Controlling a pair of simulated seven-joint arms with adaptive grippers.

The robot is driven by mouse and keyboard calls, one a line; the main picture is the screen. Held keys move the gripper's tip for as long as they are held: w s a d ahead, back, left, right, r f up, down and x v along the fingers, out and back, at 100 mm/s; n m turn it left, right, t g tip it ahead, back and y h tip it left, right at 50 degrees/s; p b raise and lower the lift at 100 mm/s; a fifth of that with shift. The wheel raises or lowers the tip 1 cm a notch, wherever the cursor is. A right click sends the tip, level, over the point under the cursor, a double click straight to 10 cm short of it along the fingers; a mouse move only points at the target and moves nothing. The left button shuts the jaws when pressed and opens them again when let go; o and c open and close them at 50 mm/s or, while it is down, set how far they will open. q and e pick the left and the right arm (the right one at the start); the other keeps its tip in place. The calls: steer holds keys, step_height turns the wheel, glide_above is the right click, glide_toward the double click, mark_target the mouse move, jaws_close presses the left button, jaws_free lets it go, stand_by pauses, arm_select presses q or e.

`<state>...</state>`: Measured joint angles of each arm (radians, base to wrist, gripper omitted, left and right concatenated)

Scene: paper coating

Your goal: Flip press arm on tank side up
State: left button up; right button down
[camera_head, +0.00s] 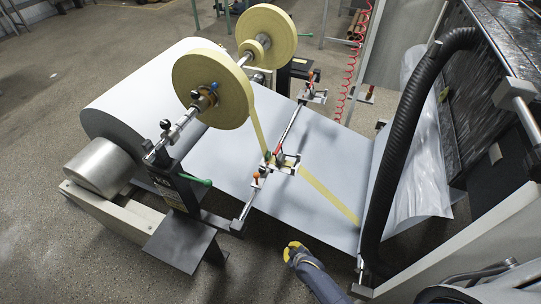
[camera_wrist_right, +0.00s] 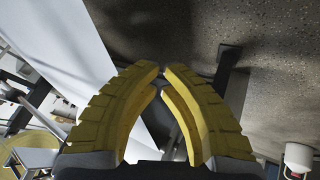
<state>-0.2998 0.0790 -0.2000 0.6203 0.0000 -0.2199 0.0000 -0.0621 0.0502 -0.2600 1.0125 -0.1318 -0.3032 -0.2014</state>
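The crossbar over the paper (camera_head: 225,155) carries small metal press units. The middle press unit (camera_head: 290,166) has a red lever and sits over the yellow tape strip. A near unit has an orange-tipped handle (camera_head: 256,179); a far one has another orange handle (camera_head: 310,76). I cannot tell which is the tank-side press arm. My right gripper (camera_head: 293,248), with yellow fingers, is low at the near edge of the paper, apart from the units. In the right wrist view its fingertips (camera_wrist_right: 161,70) nearly meet with nothing between them. My left gripper is out of view.
Yellow tape rolls (camera_head: 205,90) stand on a shaft above the large paper roll (camera_head: 125,95). A thick black hose (camera_head: 405,120) and the dark machine (camera_head: 490,85) rise at the right. Open floor (camera_head: 250,275) lies in front.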

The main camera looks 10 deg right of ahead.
mark_target(280, 156)
steer(key=w+a+r+n+t, duration=0.1)
steer(key=w+r+n, duration=0.4)
steer(key=r, duration=0.6)
steer(key=w+a+r+n+t, duration=0.2)
steer(key=w+r+n, duration=0.3)
steer(key=w+r, duration=0.3)
steer(key=w+a+r+n+t, duration=0.1)
steer(key=w+r+n+t, duration=0.2)
steer(key=r, duration=1)
steer(key=shift+w+a+r+n+h, duration=0.35)
steer(key=shift+w+n, duration=0.65)
steer(key=shift+w, duration=1.05)
steer(key=shift+w, duration=0.15)
steer(key=x, duration=1.1)
steer(key=shift+w+a+r, duration=0.1)
steer(key=shift+w+a, duration=0.05)
steer(key=shift+w, duration=0.25)
steer(key=shift+d, duration=0.2)
steer(key=shift+s+d+r, duration=0.4)
steer(key=shift+d+r, duration=0.05)
steer(key=shift+d, duration=0.05)
